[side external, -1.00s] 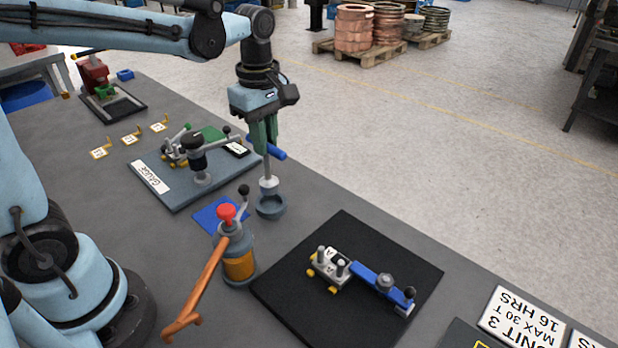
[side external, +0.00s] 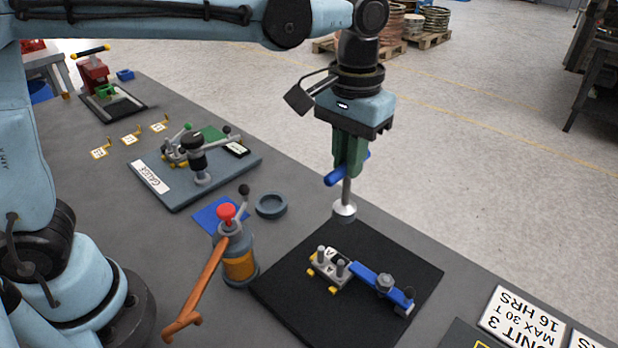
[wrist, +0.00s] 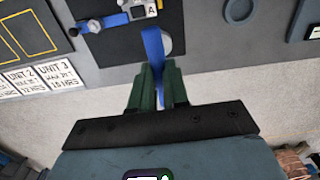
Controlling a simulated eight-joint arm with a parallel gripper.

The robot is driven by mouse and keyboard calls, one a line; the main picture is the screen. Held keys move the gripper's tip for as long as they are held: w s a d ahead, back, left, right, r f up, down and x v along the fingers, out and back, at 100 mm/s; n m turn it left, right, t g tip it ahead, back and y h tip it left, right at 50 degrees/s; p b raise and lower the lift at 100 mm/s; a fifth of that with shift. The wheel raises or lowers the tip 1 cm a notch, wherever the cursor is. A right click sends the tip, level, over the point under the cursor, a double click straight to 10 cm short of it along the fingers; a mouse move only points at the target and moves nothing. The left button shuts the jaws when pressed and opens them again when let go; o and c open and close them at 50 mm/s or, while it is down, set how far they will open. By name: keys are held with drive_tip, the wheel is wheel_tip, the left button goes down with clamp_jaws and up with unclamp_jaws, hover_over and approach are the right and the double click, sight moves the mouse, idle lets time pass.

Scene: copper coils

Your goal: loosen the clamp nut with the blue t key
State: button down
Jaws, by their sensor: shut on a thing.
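My gripper (side external: 350,158) has green fingers and is shut on the blue T key (side external: 345,192). The key hangs upright, with its blue crossbar between the fingers and its grey socket end pointing down. The socket is in the air above the far edge of the black mat (side external: 277,298). In the wrist view, the blue bar (wrist: 153,45) of the key stands out between the green fingers (wrist: 156,85). The clamp with a blue arm (side external: 365,276) lies on the mat, below and right of the key. A grey nut (side external: 384,281) sits on that arm, apart from the key.
An empty grey ring holder (side external: 271,206) stands left of the key. A pump with a red knob (side external: 228,212) and copper lever (side external: 203,280) stands left of the mat. A gauge plate (side external: 158,181) lies further back. Printed signs (side external: 520,318) lie at the right.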

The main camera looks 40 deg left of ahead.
drive_tip(key=s+d+f+m, duration=0.1)
drive_tip(key=s+d+m, duration=0.3)
drive_tip(key=d+m, duration=0.7)
drive_tip(key=shift+d+m, duration=0.35)
drive_tip(key=shift+m, duration=0.05)
drive_tip(key=shift+f, duration=1.35)
idle(1.0)
